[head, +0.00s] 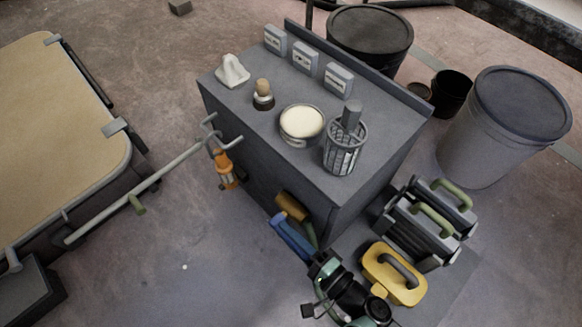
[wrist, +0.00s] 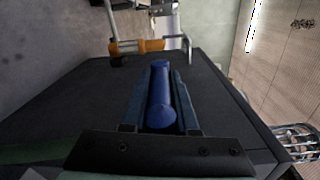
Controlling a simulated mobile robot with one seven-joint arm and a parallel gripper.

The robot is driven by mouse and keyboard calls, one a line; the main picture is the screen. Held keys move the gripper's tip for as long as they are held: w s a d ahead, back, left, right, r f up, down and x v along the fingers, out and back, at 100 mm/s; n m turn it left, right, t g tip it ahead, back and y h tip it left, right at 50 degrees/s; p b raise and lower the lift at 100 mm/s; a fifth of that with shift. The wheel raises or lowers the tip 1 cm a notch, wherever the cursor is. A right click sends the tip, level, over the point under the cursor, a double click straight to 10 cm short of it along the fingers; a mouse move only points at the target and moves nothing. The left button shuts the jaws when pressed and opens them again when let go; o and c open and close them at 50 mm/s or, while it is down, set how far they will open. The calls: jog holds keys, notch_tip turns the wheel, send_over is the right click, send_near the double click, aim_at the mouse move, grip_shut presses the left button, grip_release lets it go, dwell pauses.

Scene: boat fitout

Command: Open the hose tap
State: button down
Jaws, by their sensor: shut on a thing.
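A blue, rounded, elongated handle (wrist: 161,95) lies lengthwise between the two dark fingers of my gripper (wrist: 160,78) in the wrist view. I take it for the tap's handle. My gripper is shut on it, with a finger along each side. In the head view the blue part (head: 287,233) shows low beside the dark cabinet, below a brown cylinder (head: 292,206) that may be the tap's body. My arm comes in from the bottom. The join between handle and tap is hidden, so I cannot tell how far the handle is turned.
The dark cabinet (head: 265,180) carries a round tin (head: 302,124), a wire basket (head: 343,155) and other small items. An orange tool (head: 223,168) hangs on its side. A yellow handled case (head: 395,275) and grey cases (head: 420,230) stand right.

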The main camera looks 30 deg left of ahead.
jog(key=shift+f+y+b, duration=0.1)
jog(key=shift+y+b, duration=0.2)
jog(key=c, duration=0.7)
grip_release()
jog(key=p+v, duration=0.1)
jog(key=v, duration=0.6)
jog(key=shift+s+d, duration=0.1)
jog(key=shift+d, duration=0.1)
